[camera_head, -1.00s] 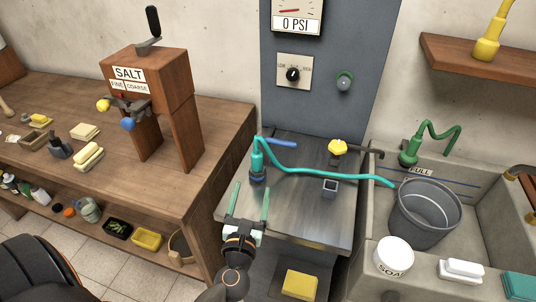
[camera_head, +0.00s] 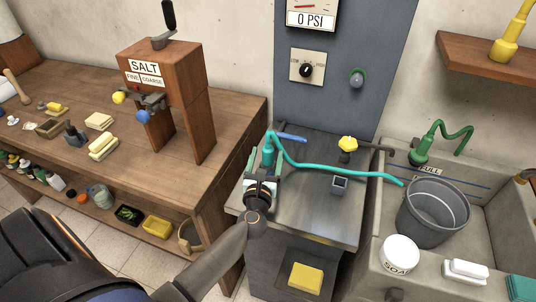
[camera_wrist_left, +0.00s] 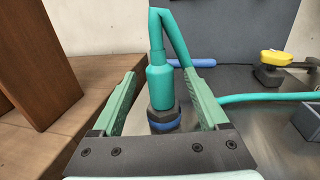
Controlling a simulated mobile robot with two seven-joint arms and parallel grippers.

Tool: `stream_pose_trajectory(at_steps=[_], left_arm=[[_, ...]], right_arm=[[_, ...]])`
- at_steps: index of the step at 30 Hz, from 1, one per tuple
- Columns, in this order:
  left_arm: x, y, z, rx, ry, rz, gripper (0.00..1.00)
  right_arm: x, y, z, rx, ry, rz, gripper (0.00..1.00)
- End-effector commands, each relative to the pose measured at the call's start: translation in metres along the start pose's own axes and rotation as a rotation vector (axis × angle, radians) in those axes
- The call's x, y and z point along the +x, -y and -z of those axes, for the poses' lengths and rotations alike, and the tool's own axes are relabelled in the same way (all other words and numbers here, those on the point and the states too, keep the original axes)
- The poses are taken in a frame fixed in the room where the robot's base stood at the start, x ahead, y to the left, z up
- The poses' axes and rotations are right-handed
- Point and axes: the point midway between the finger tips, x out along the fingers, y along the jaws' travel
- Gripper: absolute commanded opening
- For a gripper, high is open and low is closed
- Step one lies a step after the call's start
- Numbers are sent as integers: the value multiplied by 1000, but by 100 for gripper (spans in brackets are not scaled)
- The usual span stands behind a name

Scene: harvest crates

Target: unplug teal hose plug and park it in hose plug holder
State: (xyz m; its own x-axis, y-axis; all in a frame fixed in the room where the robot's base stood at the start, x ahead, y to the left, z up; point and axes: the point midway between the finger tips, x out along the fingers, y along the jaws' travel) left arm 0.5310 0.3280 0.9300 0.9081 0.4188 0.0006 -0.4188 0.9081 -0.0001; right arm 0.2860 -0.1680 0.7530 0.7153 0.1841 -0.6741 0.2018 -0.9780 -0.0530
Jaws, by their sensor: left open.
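The teal hose plug (camera_head: 268,145) stands upright at the left of the grey metal counter. In the left wrist view the plug (camera_wrist_left: 160,86) sits in a dark socket with a blue ring (camera_wrist_left: 163,122). My left gripper (camera_head: 266,160) is open, with one green finger on each side of the plug; in the left wrist view its fingers (camera_wrist_left: 161,80) stand apart from the plug. The teal hose (camera_head: 330,171) runs right from the plug toward the sink. A small square open-topped grey box (camera_head: 339,184), likely the holder, stands right of the plug. My right gripper is not visible.
A blue-handled lever (camera_head: 291,138) lies behind the plug, and a yellow knob (camera_head: 348,144) is at the back right. The wooden salt stand (camera_head: 200,130) is left. A grey bucket (camera_head: 432,215) stands in the sink. The counter's front is clear.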

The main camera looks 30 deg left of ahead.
Motion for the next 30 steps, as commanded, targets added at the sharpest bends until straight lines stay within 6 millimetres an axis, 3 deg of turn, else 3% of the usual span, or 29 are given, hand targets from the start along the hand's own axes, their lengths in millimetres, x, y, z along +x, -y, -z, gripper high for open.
stream_pose_trajectory(at_steps=[5,13,30], left_arm=[[19,0,0,0,0,0,77],[21,0,0,-1,-1,1,77],[21,0,0,0,-1,1,13]], right_arm=[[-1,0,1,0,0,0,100],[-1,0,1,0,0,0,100],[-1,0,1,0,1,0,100]])
